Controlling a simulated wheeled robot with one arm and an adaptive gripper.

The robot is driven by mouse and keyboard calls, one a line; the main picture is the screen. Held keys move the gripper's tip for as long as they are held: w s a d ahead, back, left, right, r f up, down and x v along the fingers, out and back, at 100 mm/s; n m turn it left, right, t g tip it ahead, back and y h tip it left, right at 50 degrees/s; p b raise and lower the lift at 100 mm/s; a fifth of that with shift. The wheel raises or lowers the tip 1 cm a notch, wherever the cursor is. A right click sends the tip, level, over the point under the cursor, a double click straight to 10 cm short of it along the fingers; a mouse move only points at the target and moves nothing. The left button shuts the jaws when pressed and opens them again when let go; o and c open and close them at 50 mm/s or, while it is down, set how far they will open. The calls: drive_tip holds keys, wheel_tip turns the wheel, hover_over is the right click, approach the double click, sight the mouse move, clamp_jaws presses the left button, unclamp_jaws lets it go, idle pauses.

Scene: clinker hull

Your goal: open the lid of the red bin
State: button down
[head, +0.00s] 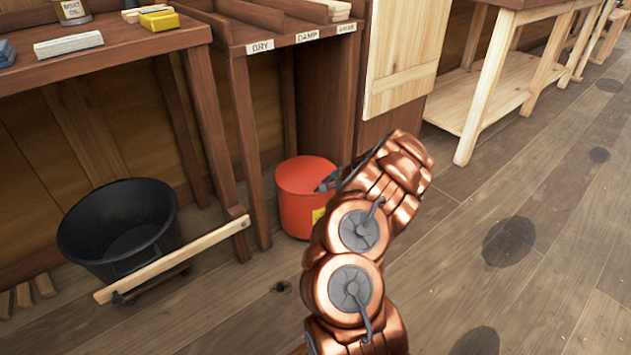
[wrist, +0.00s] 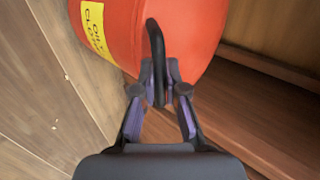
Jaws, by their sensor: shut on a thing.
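The red bin (head: 300,205) stands on the floor under the bench, with a yellow label on its side. Its red top looks flat and closed. In the wrist view the bin (wrist: 185,30) fills the upper middle, with its yellow label (wrist: 97,30) at the left. A black handle (wrist: 154,38) on the bin runs down between my fingertips. My gripper (wrist: 159,92) is shut on this handle. In the head view my gripper (head: 328,182) is at the bin's right side, partly hidden by my arm. The bin's right side is hidden there too.
A black tub (head: 120,225) stands at the left with a pale wooden bar (head: 175,258) in front of it. Dark wooden bench legs (head: 245,150) rise close left of the bin. A pale panel (head: 400,60) is behind my arm. The floor at the right is open.

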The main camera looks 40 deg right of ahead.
drive_tip(key=shift+g, duration=0.5)
drive_tip(key=shift+w+r+p, duration=0.2)
drive_tip(key=shift+r+p, duration=0.6)
drive_tip(key=shift+p, duration=0.35)
drive_tip(key=shift+w+r+p, duration=0.25)
drive_tip(key=shift+r+p, duration=0.5)
drive_tip(key=shift+p, duration=0.4)
drive_tip(key=shift+w+r+p, duration=0.2)
drive_tip(key=shift+r+p, duration=0.6)
drive_tip(key=shift+p, duration=0.35)
drive_tip(key=shift+w+d+r+p, duration=0.1)
drive_tip(key=shift+r+p, duration=0.35)
drive_tip(key=shift+p, duration=0.5)
drive_tip(key=r+p, duration=0.1)
drive_tip(key=p, duration=0.1)
drive_tip(key=w+r+p, duration=0.1)
drive_tip(key=p, duration=0.1)
drive_tip(key=r+g+p, duration=0.1)
drive_tip(key=p, duration=0.2)
drive_tip(key=shift+w+r, duration=0.2)
drive_tip(key=shift+w, duration=0.2)
drive_tip(key=shift+f, duration=0.1)
